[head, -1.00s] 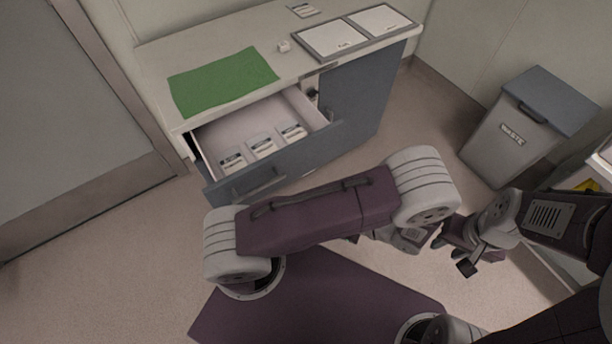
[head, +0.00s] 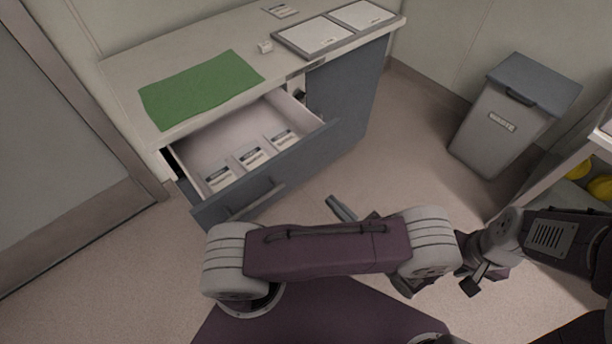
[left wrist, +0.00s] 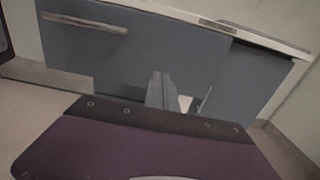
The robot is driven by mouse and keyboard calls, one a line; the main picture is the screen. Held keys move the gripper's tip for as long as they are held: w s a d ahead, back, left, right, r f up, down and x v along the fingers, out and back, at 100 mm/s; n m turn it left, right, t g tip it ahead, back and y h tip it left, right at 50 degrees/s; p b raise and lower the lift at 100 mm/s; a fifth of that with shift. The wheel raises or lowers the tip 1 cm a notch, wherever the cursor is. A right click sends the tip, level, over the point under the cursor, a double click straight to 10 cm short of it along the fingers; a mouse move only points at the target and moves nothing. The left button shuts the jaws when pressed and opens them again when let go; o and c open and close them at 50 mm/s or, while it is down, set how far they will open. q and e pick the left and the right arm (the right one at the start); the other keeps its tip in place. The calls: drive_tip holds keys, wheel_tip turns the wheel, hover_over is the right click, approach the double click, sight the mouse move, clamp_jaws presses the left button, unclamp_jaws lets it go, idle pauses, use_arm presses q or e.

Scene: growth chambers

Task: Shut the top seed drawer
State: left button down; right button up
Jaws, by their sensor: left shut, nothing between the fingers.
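The top seed drawer (head: 306,157) is pulled well out of the grey cabinet, with several white seed packets (head: 251,155) lying inside. Its bar handle (head: 258,201) is on the front panel, and the handle also shows at upper left in the left wrist view (left wrist: 85,22). My left gripper (head: 340,208) is shut and empty. It is in front of the drawer's front, low and to the right of the handle, with a gap in the head view. Its closed fingers also show in the left wrist view (left wrist: 159,91). My right gripper (head: 471,284) is at the right, partly hidden, its jaws unclear.
The countertop (head: 120,75) holds a green mat (head: 200,88), a small white block (head: 265,47) and a tray with two white panels (head: 318,34). A grey waste bin (head: 500,122) stands at right. A shelf with yellow items (head: 598,187) is at the right edge. Floor before the drawer is clear.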

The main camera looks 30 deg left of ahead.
sight(298, 169)
use_arm(q)
drive_tip(key=b+x, duration=0.1)
drive_tip(key=x, duration=1.1)
drive_tip(key=shift+s, duration=0.1)
use_arm(e)
drive_tip(key=shift+f, duration=0.55)
use_arm(q)
drive_tip(key=shift+a, duration=0.1)
use_arm(e)
drive_tip(key=shift+a, duration=0.1)
